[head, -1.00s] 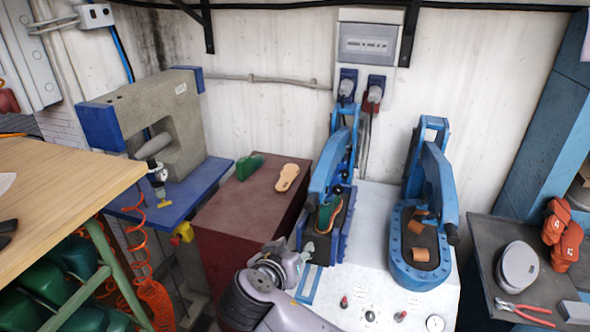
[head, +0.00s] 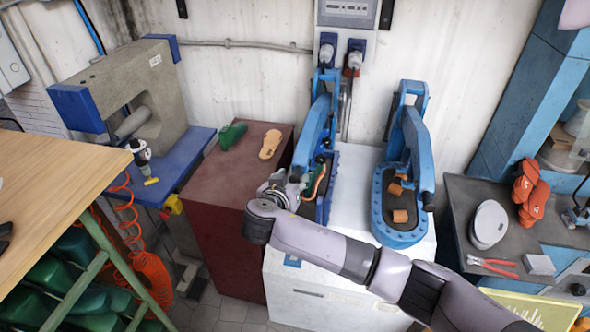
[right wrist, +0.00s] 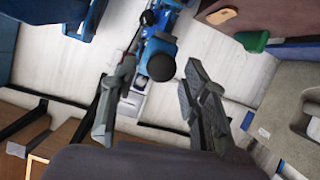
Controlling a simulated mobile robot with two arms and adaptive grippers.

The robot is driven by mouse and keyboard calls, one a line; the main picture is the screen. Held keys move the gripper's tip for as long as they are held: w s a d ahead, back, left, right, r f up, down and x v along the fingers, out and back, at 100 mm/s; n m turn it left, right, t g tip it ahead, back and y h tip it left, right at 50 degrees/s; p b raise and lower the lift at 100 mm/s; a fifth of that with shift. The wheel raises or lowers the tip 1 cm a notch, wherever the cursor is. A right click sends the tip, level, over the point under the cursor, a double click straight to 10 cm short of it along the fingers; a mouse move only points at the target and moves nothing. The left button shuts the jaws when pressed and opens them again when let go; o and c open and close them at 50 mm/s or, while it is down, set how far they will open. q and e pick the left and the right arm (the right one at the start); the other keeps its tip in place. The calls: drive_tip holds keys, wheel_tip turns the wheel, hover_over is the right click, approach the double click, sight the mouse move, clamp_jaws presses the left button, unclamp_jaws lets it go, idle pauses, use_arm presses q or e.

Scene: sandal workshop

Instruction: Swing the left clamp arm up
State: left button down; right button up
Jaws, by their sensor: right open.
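The left clamp arm (head: 314,128) is blue and slants down from its rear hinge over the left press bed (head: 327,200), lying low. A sandal sole with green on it (head: 317,180) sits in that bed, partly hidden by my gripper. My right gripper (head: 288,187) is at the left front side of this clamp. In the right wrist view its fingers (right wrist: 160,80) are open and empty, with a black round knob (right wrist: 161,67) on a blue part showing between them. I cannot tell whether they touch it. My left gripper is not in view.
The right clamp arm (head: 418,150) is also down, over a bed with brown pieces (head: 400,215). A maroon cabinet (head: 215,180) with a tan sole (head: 270,144) and green piece stands left. A dark side table (head: 460,210) holds pliers (head: 492,264) and a grey disc.

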drive_tip(key=shift+x, duration=1.55)
drive_tip(key=shift+c, duration=0.5)
clamp_jaws()
